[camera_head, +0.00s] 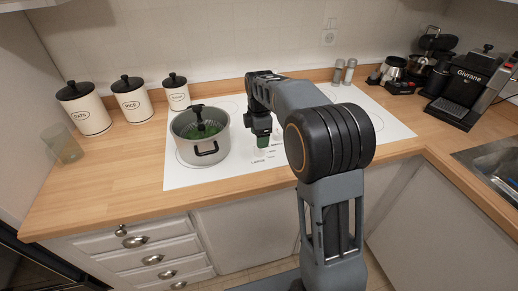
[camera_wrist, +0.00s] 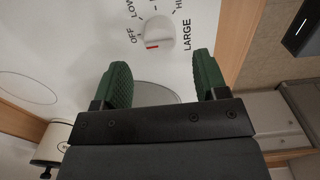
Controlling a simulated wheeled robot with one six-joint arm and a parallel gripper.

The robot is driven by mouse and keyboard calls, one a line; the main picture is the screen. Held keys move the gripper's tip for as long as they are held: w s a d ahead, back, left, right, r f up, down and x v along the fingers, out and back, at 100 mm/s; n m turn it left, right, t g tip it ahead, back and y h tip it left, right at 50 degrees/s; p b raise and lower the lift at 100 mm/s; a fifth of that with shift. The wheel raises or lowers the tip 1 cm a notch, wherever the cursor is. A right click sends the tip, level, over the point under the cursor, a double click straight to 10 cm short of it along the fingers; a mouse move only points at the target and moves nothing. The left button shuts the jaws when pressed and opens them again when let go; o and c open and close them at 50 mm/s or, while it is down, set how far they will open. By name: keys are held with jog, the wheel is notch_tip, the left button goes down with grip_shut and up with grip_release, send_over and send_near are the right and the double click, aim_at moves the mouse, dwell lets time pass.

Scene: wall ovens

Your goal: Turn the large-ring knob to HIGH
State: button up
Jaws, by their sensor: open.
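The large-ring knob (camera_wrist: 159,33) is a white dial on the white cooktop in the wrist view, with OFF, LOW and a partly cut-off HI label around it and LARGE beside it. Its red mark is on the left side of the knob, nearest the OFF label. My gripper (camera_wrist: 162,72) has two green fingers spread apart, with nothing between them. The knob lies just beyond the fingertips, roughly in line with the gap, and looks untouched. In the head view my gripper (camera_head: 262,141) points down over the cooktop's front part; the knob cannot be made out there.
A grey pot (camera_head: 183,152) with green contents stands on the cooktop (camera_head: 185,178), left of my gripper. Several white canisters (camera_head: 131,103) and a glass (camera_head: 64,148) are at the left. Two shakers (camera_head: 350,71) stand behind. A coffee machine (camera_head: 466,90) is at the right.

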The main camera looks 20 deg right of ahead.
jog(key=shift+f, duration=2.8)
jog(key=c, duration=0.9)
